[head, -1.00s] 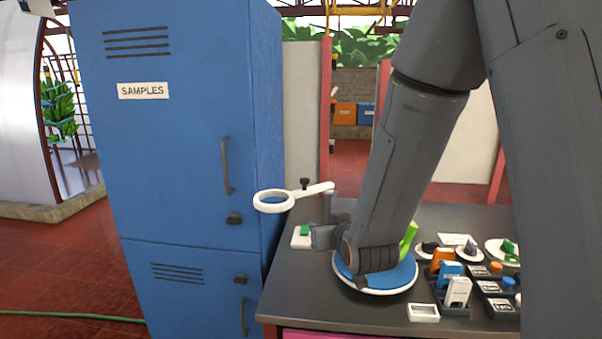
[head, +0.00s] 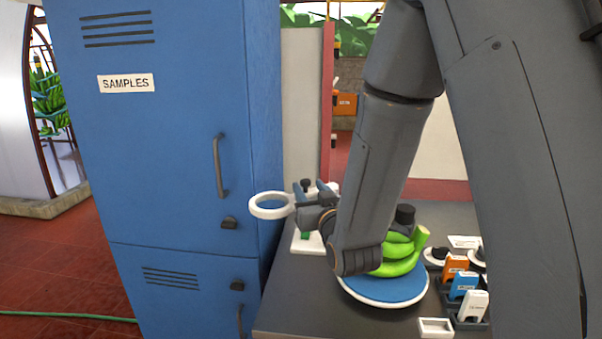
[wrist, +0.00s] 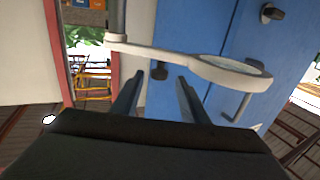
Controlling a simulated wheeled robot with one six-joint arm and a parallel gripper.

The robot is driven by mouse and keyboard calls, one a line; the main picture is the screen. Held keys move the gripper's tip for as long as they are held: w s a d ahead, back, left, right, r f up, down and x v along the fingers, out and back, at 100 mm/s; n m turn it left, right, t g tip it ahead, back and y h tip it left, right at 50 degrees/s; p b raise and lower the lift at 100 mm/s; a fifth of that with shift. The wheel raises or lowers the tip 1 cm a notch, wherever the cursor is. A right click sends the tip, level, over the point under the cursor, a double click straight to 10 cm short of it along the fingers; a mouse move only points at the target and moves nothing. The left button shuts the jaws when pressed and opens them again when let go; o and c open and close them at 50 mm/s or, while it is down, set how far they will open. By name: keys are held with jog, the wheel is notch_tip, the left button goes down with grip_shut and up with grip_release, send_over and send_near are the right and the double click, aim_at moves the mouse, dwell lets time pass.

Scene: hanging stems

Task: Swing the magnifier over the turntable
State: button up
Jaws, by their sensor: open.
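The magnifier, a white ring on a white arm, sits left of the turntable by the blue cabinet; its ring (head: 270,206) is in the head view, and ring and arm also show in the wrist view (wrist: 172,58). The turntable (head: 385,291) is a blue disc with a white rim, partly hidden by my arm. A green banana-like bunch (head: 402,256) stands on it. My gripper (head: 308,190) is open and empty at the magnifier's arm. In the wrist view the fingertips (wrist: 158,80) point toward the arm, which crosses just above them in the picture; contact is unclear.
The blue cabinet (head: 170,190) stands close to the magnifier ring's left side. Orange, blue and white holders (head: 463,285) stand right of the turntable. A small white tray (head: 436,327) lies at the front. Dark table surface (head: 300,300) is clear at front left.

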aim_at(304, 180)
jog(key=shift+p+x, duration=1.35)
jog(key=shift+x, duration=2.8)
jog(key=shift+d, duration=0.15)
grip_shut()
